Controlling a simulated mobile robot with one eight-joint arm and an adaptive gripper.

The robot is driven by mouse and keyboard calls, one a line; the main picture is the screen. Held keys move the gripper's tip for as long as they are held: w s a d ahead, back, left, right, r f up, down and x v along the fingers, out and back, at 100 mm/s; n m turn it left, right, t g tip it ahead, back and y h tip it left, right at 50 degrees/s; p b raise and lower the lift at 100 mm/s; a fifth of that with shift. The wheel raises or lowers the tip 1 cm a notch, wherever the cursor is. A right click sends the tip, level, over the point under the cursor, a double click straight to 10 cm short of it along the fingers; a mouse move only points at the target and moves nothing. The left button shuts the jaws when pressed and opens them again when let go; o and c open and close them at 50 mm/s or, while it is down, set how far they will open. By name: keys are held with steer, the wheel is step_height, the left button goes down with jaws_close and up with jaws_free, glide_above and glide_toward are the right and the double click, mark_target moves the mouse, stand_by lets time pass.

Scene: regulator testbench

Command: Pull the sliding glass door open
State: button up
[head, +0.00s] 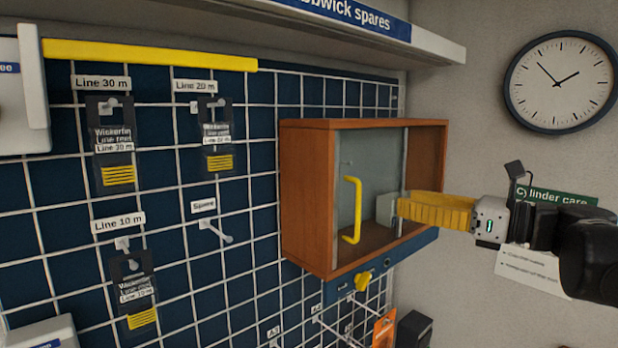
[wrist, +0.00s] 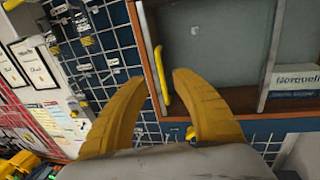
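The wooden cabinet (head: 305,200) hangs on the blue grid wall. Its sliding glass door (head: 375,160) has a grey pane and a vertical yellow bar handle (head: 352,210) near its left side. In the wrist view the handle (wrist: 160,75) stands upright just beyond and between my fingertips. My gripper (head: 400,208) has yellow fingers and reaches in from the right, in front of the cabinet. In the wrist view my gripper (wrist: 160,77) is open, with a gap between the tips and nothing held. Whether a finger touches the handle cannot be told.
A white box (wrist: 292,88) stands in the cabinet at the right, partly behind my fingers in the head view. A yellow knob (head: 362,281) sits on the blue strip below the cabinet. Packets (head: 115,150) hang on hooks at the left. A shelf (head: 345,22) runs above.

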steer(key=p+x, duration=0.2)
steer(key=x, duration=0.8)
steer(key=shift+w+a+f, duration=0.1)
steer(key=shift+a, duration=0.15)
jaws_close()
